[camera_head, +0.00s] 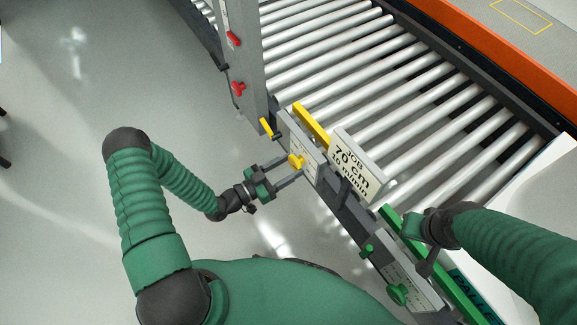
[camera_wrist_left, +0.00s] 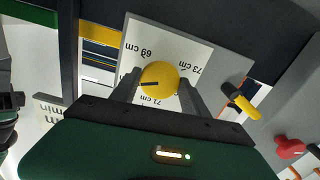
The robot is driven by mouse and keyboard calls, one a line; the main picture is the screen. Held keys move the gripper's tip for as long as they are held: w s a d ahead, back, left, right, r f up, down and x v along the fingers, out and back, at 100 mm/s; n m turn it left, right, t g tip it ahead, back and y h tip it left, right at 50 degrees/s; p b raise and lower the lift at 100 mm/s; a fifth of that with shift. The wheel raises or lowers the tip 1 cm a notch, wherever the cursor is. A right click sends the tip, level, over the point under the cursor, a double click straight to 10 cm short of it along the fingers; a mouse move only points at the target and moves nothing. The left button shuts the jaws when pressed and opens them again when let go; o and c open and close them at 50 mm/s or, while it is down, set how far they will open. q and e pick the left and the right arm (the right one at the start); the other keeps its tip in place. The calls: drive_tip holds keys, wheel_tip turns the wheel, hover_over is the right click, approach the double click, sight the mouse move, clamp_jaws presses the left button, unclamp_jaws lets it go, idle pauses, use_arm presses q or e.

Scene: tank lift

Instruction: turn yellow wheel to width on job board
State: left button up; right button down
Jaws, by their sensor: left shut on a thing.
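The yellow wheel (camera_head: 296,160) sits on a white dial plate (camera_head: 309,166) beside the conveyor. The job board (camera_head: 355,169) reads "JOB 70 cm 10 m/min". My left gripper (camera_head: 289,168) is shut on the yellow wheel, a finger on either side of it. In the left wrist view the wheel (camera_wrist_left: 159,76) has a black mark pointing left. The dial plate (camera_wrist_left: 183,45) shows upside-down labels 69 cm, 71 cm and 73 cm around it. My right gripper (camera_head: 412,232) is by the green bar at the right; its fingers are not clear.
A small yellow lever (camera_head: 266,127) is just left of the dial plate. A green wheel (camera_head: 397,294) and a small green knob (camera_head: 367,250) are lower right.

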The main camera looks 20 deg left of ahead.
use_arm(q)
drive_tip(key=c, duration=0.4)
drive_tip(key=shift+n, duration=0.6)
drive_tip(key=o, duration=1.4)
drive_tip(key=shift+a, duration=0.1)
drive_tip(key=p+v, duration=0.4)
drive_tip(key=v, duration=1.3)
drive_tip(key=shift+f, duration=0.15)
